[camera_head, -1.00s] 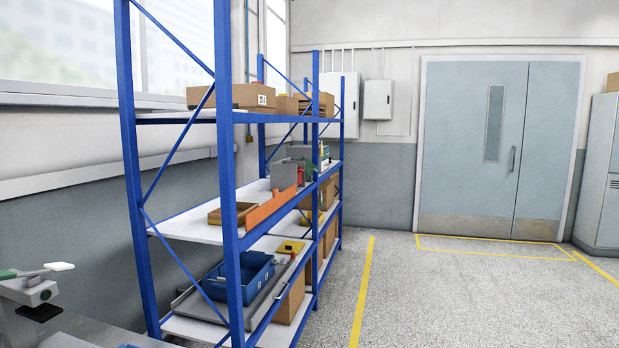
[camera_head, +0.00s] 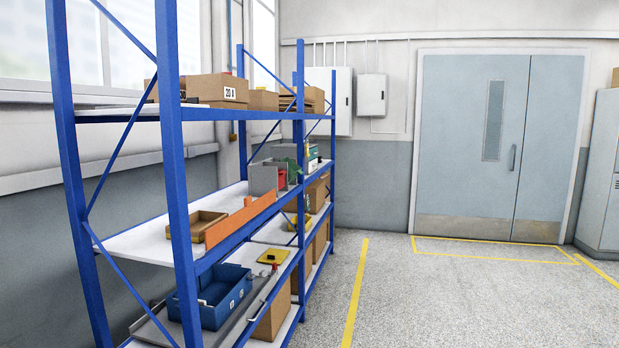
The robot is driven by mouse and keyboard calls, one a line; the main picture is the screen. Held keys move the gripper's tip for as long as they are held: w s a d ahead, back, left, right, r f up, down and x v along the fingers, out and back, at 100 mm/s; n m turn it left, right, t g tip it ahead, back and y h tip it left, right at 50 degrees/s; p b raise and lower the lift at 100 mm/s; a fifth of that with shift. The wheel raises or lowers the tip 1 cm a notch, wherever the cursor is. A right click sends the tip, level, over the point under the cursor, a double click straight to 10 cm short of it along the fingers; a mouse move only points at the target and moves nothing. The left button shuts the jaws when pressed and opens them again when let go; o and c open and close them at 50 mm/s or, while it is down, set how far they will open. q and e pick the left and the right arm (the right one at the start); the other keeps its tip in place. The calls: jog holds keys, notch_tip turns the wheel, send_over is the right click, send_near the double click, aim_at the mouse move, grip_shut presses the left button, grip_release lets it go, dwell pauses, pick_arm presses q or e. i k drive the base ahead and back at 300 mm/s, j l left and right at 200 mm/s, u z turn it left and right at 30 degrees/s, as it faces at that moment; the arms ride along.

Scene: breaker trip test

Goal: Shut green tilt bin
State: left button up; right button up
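A small green shape (camera_head: 301,158) shows on the middle level of the blue shelving rack, toward its far end. It is partly hidden by a grey box (camera_head: 264,179) and a rack post. It may be the green tilt bin, but it is too small to tell its shape or whether it is open. A small red item (camera_head: 282,178) is beside the grey box. Neither of my grippers is in view.
The blue rack (camera_head: 177,190) stands along the left wall. An orange strip (camera_head: 240,217), a brown tray (camera_head: 196,226) and a blue bin (camera_head: 212,298) are on its shelves. Open speckled floor (camera_head: 450,300) lies to the right, before grey double doors (camera_head: 500,150).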

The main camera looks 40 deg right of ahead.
aim_at(294, 169)
jog(key=i+l+z, duration=0.2)
jog(key=i+l, duration=0.25)
jog(key=l, duration=0.4)
jog(key=i+l+z, duration=0.25)
jog(key=i+l, duration=0.3)
jog(key=l, duration=0.2)
jog(key=i+l+z, duration=0.2)
jog(key=i+l, duration=0.4)
jog(key=i+l+u, duration=0.1)
jog(key=u, duration=0.3)
jog(key=i+l+u, duration=0.1)
jog(key=u, duration=0.3)
jog(key=i+l+u, duration=0.3)
jog(key=l, duration=0.25)
jog(key=i+l+u, duration=0.1)
jog(key=l, duration=0.2)
jog(key=i, duration=0.05)
